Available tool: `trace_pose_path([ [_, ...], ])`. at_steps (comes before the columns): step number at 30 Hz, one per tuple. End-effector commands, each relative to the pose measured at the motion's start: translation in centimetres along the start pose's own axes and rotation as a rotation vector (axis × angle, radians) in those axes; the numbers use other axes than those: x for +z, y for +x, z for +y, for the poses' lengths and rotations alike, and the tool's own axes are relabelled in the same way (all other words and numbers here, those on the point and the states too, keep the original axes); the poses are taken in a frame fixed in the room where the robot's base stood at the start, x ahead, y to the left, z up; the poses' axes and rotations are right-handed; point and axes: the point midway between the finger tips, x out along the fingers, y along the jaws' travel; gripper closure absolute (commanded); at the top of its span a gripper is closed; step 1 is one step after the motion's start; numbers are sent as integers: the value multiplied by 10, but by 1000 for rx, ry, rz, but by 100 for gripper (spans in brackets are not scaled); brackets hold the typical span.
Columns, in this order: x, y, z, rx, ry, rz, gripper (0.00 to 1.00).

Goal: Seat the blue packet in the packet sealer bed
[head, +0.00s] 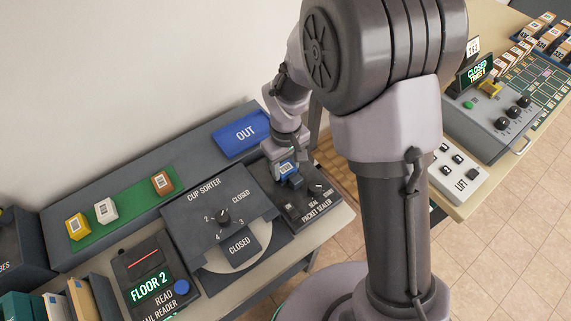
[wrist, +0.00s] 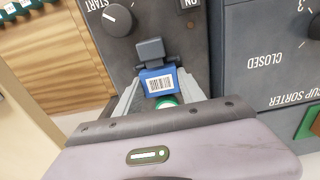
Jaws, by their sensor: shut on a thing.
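The blue packet (wrist: 158,84) has a white barcode label and is held between the fingers of my gripper (wrist: 160,97) in the wrist view. In the head view the packet (head: 286,168) is at the packet sealer (head: 305,205), with my gripper (head: 280,160) over it. The sealer is a dark box with a knob and a dark clamp-like part (wrist: 151,52) just beyond the packet. The packet's underside is hidden, so I cannot tell whether it touches the bed. A green round spot (wrist: 166,102) shows between the fingers.
The cup sorter (head: 222,215) stands left of the sealer. Behind it, a green strip (head: 125,212) holds yellow, white and brown blocks. A blue OUT panel (head: 242,134) is behind the sealer. A mail reader (head: 150,285) is at front left. Another table stands at right.

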Motion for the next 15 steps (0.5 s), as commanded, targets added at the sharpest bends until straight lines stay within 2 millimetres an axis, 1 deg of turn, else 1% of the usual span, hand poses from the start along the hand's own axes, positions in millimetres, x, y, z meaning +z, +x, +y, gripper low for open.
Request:
trace_pose_path([
  [8, 0, 0, 0, 0, 0, 0, 94],
  [9, 0, 0, 0, 0, 0, 0, 46],
  [12, 0, 0, 0, 0, 0, 0, 28],
  [15, 0, 0, 0, 0, 0, 0, 28],
])
